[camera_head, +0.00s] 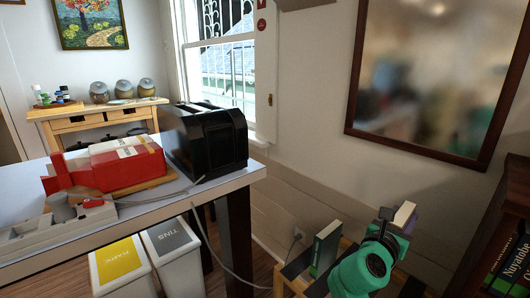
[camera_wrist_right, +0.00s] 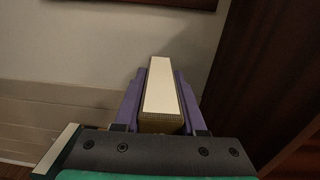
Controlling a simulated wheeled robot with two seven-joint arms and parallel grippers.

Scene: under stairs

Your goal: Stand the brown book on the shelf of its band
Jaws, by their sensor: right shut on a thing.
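My right gripper (camera_wrist_right: 160,105) is shut on a book (camera_wrist_right: 159,85), with its purple fingers on either side. The head view also shows the held book (camera_head: 403,214) above my teal wrist, at lower right. A dark wooden bookcase (camera_head: 512,172) stands at the right edge, with dark books (camera_head: 514,262) on it. The held book is left of it and apart from it. I cannot make out any band on the shelf. My left gripper is not in view.
A green book (camera_head: 325,249) stands on a low wooden rack (camera_head: 295,277) left of my right wrist. A table with a black toaster (camera_head: 208,140) and a red object (camera_head: 125,163) is at left. A framed mirror (camera_head: 432,75) hangs on the wall behind.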

